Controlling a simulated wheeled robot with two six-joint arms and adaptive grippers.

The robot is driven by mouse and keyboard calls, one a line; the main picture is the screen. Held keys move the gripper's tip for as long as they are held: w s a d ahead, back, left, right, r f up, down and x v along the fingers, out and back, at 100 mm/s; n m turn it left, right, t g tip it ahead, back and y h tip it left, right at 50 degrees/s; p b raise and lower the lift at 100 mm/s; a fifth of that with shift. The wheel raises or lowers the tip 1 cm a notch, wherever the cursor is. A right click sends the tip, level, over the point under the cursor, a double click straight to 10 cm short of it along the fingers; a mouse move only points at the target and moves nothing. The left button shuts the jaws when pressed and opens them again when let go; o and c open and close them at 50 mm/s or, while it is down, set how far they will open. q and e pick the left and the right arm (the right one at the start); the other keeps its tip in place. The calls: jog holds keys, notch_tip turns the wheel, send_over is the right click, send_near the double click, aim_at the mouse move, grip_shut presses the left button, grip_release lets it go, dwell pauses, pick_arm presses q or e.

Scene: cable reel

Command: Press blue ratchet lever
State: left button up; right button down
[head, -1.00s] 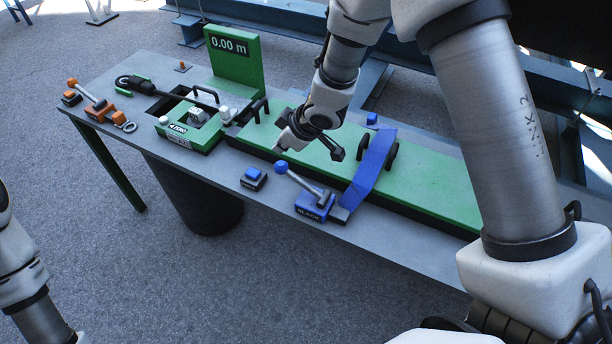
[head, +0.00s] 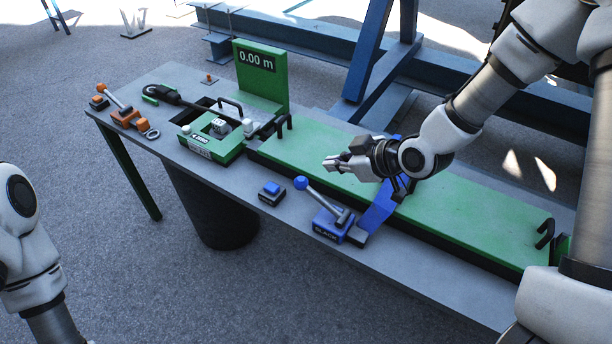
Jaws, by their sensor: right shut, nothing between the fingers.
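The blue ratchet lever (head: 320,198) has a round blue knob and a grey shaft. It rises tilted to the left from a blue base (head: 329,226) near the table's front edge. A blue strap (head: 378,214) runs from beside this base across the green bed, partly hidden by my right arm. My right gripper (head: 328,163) is shut and empty, pointing left above the green bed. In the picture it is just above and right of the knob, apart from it. Only part of my left arm shows at the left edge; its gripper is out of view.
A small blue button box (head: 271,193) sits left of the lever. A green device (head: 211,141) and a display reading 0.00 m (head: 258,70) stand further left. An orange lever (head: 118,103) is at the far left end.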

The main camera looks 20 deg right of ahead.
jog(key=p, duration=0.3)
send_over(306, 189)
notch_tip(306, 189, down, 9)
jog(key=shift+f, duration=0.15)
jog(key=shift+d+f, duration=0.1)
jog(key=shift+f, duration=0.3)
